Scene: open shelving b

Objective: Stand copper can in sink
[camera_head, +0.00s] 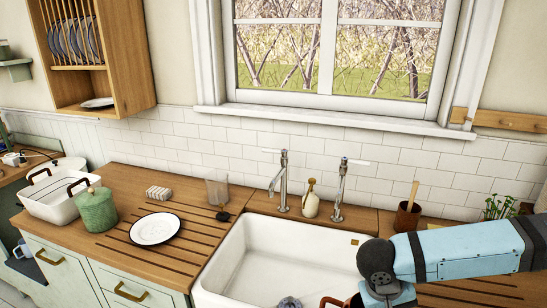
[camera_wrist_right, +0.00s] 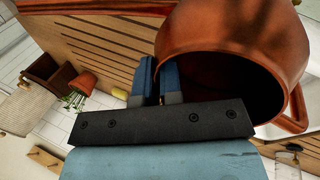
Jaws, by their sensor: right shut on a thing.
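The copper can (camera_wrist_right: 235,28) fills the upper right of the right wrist view, with its dark open mouth showing. A bit of copper (camera_head: 330,301) shows at the bottom edge of the head view, over the sink's front part. My right gripper (camera_wrist_right: 156,66) is shut on the copper can; the exact contact is hard to see. In the head view its fingers are hidden or out of frame below my blue right arm. The white sink (camera_head: 238,257) is set in the wooden counter under the window. My left gripper does not show.
Two taps (camera_head: 281,185) and a soap bottle (camera_head: 311,200) stand behind the sink. A white plate (camera_head: 155,229), green canister (camera_head: 96,210) and clear cup (camera_head: 217,192) stand left of it. A brown pot (camera_head: 407,215) stands right. The visible sink floor looks mostly clear.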

